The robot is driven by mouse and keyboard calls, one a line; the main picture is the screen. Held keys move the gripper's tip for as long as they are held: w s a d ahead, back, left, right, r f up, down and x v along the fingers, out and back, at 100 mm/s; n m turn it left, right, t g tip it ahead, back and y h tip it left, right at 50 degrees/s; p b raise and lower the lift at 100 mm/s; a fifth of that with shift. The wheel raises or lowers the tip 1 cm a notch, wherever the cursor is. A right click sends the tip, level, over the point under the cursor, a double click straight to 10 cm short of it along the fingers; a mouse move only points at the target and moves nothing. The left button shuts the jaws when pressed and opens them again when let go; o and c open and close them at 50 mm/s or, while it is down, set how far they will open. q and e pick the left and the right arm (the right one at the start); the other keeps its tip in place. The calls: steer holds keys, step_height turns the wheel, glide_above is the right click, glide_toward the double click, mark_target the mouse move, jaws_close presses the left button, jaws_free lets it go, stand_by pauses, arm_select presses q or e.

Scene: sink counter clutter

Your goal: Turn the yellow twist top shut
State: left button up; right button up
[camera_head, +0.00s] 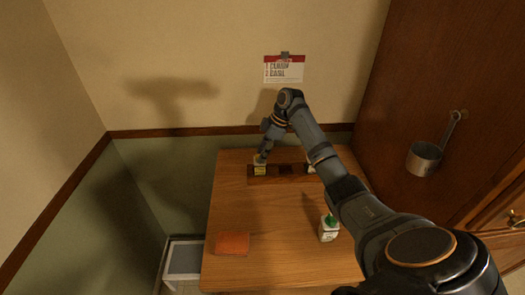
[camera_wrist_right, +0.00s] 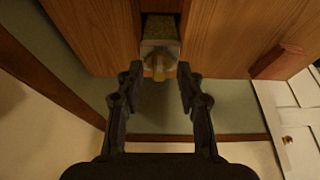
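The bottle with the yellow twist top (camera_wrist_right: 157,67) shows in the right wrist view, its pale squarish body (camera_wrist_right: 160,30) in a dark slot. In the head view the bottle (camera_head: 260,170) stands at the left end of a dark wooden rack (camera_head: 285,172), its top mostly hidden by my gripper. My right gripper (camera_head: 263,153) is just above it. In the right wrist view my right gripper (camera_wrist_right: 159,75) is open, one finger on each side of the yellow top, with gaps visible. My left gripper is not in view.
A white bottle with a green top (camera_head: 328,230) stands on the wooden table (camera_head: 275,225) front right. Another bottle (camera_head: 311,166) at the rack's right end is partly behind my arm. An orange block (camera_head: 232,243) lies front left. A pan (camera_head: 424,158) hangs at right.

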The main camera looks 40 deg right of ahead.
jaws_close()
steer(key=shift+m+p, duration=0.3)
steer(key=shift+p, duration=0.05)
steer(key=shift+m+p, duration=0.3)
steer(key=shift+p, duration=0.05)
